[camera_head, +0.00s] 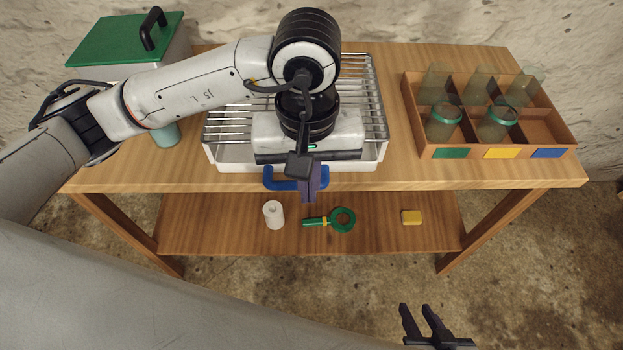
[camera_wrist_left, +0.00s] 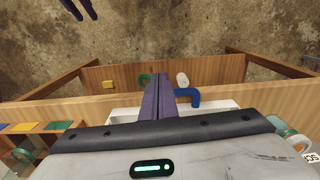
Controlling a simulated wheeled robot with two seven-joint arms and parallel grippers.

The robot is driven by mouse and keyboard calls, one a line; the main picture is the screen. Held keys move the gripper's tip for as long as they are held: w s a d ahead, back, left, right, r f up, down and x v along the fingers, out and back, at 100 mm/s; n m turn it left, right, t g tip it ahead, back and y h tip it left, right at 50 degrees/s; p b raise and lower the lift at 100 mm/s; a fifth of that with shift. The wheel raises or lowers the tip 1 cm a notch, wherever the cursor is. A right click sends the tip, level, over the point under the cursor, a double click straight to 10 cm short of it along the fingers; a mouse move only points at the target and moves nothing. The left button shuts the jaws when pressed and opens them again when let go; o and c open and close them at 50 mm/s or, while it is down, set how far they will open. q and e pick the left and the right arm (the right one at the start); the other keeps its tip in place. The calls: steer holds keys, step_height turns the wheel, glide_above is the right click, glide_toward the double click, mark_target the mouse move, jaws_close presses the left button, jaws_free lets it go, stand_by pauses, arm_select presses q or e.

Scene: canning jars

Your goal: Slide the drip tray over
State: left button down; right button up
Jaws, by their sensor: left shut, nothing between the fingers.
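The drip tray (camera_head: 230,161) is white with a wire rack on it. It sits on the table top, near the front edge. A blue handle (camera_head: 284,184) sticks out from its front; it also shows in the wrist view (camera_wrist_left: 190,97). My left gripper (camera_head: 309,190) points down at the handle's right part with its fingers shut together and empty. The fingers (camera_wrist_left: 155,95) hide part of the handle, and I cannot tell whether they touch it. My right gripper (camera_head: 422,322) is open and empty, low in front of the table.
A divided wooden crate (camera_head: 412,110) with several glass jars stands right of the tray. A green-lidded box (camera_head: 115,40) is at the back left, with a teal-tinted jar (camera_head: 166,135) nearby. The lower shelf (camera_head: 370,240) holds a white roll (camera_head: 273,214), a green ring tool (camera_head: 343,219) and a yellow block (camera_head: 411,217).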

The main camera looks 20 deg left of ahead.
arm_select(q)
steer(key=w+a+f+p, duration=0.1)
steer(key=w+f, duration=0.2)
steer(key=f, duration=0.4)
steer(key=shift+w+a+f+p, duration=0.15)
steer(key=shift+w+f+p, duration=0.2)
steer(key=shift+w, duration=0.05)
arm_select(e)
steer(key=shift+r, duration=0.9)
